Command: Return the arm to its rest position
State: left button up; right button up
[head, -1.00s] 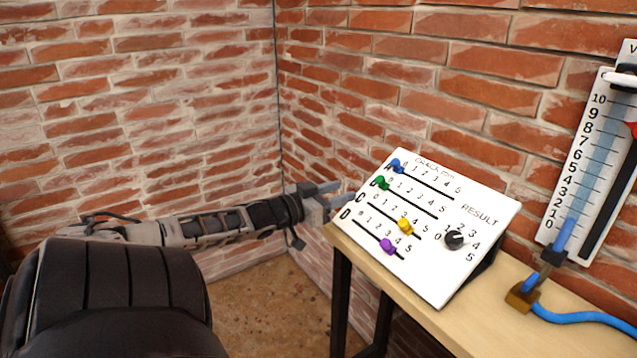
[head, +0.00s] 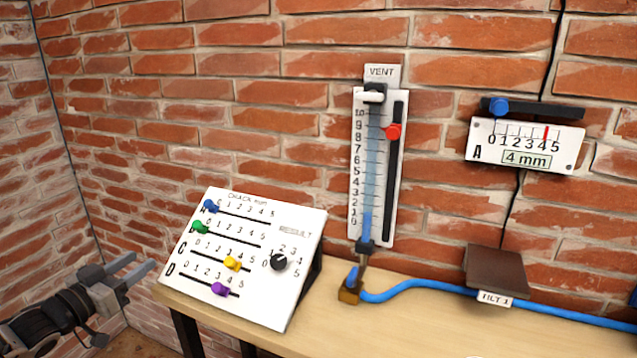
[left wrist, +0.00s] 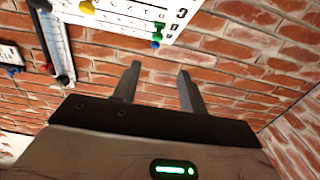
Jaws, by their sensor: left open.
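My left gripper (head: 131,275) is at the lower left in the head view, just left of the sloped white panel and the table's left end. Its two grey fingers are apart with nothing between them. In the left wrist view the open fingers (left wrist: 157,88) point toward the brick wall. The white panel (head: 262,245) has slider rows A to D with blue, green, yellow and purple knobs, and a black result dial (head: 279,261). Part of the panel (left wrist: 140,14) shows at the top of the left wrist view. My right gripper is not in view.
The wooden table (head: 400,325) runs along the brick wall. A vent gauge (head: 358,190) with a red slider (head: 393,132) hangs above it. A blue hose (head: 430,285) runs to a brown tilt block (head: 496,270). A gauge A reading 4 mm (head: 525,145) is on the wall at right.

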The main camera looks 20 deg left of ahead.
pick_arm(q)
jog(key=s+d+f+g, duration=0.3)
jog(key=d+f+g, duration=0.1)
jog(key=d+f, duration=0.4)
jog(key=s+d+f+g, duration=0.3)
jog(key=d+f, duration=0.5)
jog(key=s+d+r+m+g, duration=0.1)
jog(key=s+d+g, duration=0.35)
jog(key=d, duration=0.55)
jog(key=s+d+r+m+g, duration=0.1)
jog(key=s+d+g, duration=0.2)
jog(key=s+d, duration=0.5)
jog(key=w+d+f+t+h, duration=0.2)
jog(key=w+d+f+t, duration=0.4)
jog(key=w+f, duration=0.1)
jog(key=shift+w+d+f+m+t+h, duration=0.15)
jog(key=shift+d+f+m+t+h, duration=0.2)
jog(key=shift+f, duration=0.35)
jog(key=shift+a, duration=0.15)
